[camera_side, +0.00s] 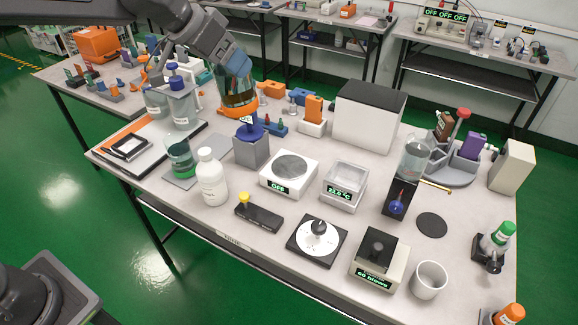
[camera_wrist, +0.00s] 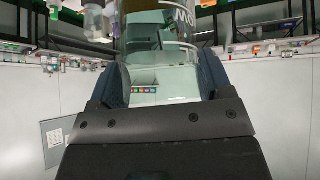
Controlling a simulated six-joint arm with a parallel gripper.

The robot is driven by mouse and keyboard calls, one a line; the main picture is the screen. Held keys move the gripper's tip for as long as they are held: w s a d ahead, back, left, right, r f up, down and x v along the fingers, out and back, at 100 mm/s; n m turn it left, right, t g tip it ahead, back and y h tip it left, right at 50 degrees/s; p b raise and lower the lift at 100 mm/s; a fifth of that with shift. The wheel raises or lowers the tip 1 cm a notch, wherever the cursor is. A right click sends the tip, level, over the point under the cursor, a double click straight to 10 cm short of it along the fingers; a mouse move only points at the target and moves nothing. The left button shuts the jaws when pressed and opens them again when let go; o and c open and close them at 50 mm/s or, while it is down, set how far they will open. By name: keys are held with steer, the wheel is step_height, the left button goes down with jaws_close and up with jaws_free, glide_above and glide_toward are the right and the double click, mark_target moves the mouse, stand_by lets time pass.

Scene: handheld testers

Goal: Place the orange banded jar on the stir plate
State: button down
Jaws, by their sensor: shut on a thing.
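The orange banded jar (camera_side: 239,99) is clear glass with an orange band near its bottom. My gripper (camera_side: 236,72) is shut on it near the top, and the jar looks close to upright. In the wrist view the clear jar wall (camera_wrist: 162,75) fills the space between the two fingers of my gripper (camera_wrist: 162,85). The stir plate (camera_side: 289,167) is a white box with a round grey top and a display reading OFF. Its top is bare. The jar is behind and left of it, apart from it.
A grey block with a blue knobbed piece (camera_side: 250,132) stands just below the jar in the side view; I cannot tell whether they touch. A white bottle (camera_side: 211,178) stands left of the plate, a scale (camera_side: 343,185) right, and a large white box (camera_side: 367,118) behind.

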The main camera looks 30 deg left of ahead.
steer(key=w+d+f+m+g, duration=0.2)
steer(key=w+d+f+m, duration=0.15)
steer(key=w+f, duration=1.15)
step_height(320, 180, down, 10)
steer(key=shift+d, duration=0.45)
steer(key=shift+f, duration=0.2)
steer(key=shift+c, duration=0.2)
jaws_free()
steer(key=shift+s, duration=0.1)
